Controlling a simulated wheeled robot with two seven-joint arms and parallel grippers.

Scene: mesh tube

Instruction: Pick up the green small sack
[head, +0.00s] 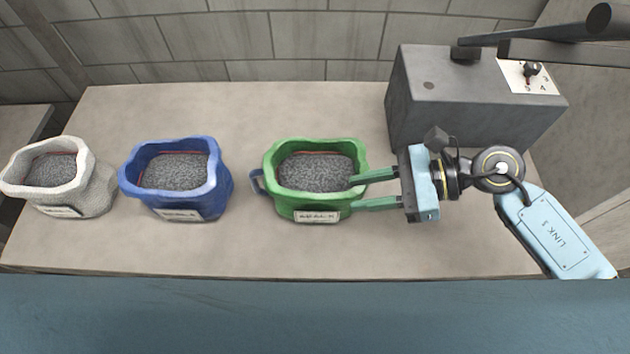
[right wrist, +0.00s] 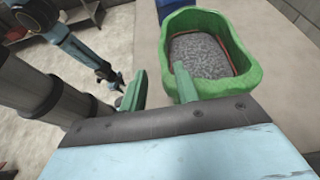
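The green small sack (head: 318,202), open-topped and filled with grey grains, stands upright on the table. In the right wrist view the green sack (right wrist: 237,72) is at the upper right. My right gripper (head: 352,194) is open at the sack's right side, its green fingers apart. In the head view the far finger overlaps the right rim and the near finger lies by the front right side. I cannot tell whether they touch it. My left arm, with what looks like its gripper (right wrist: 110,78), shows small in the right wrist view; its fingers are unclear.
A blue sack (head: 178,203) and a white sack (head: 88,195) stand to the left on the table (head: 240,248). A grey box-shaped machine (head: 440,105) stands behind my right gripper. The table front is clear. A brick wall (head: 240,45) is behind.

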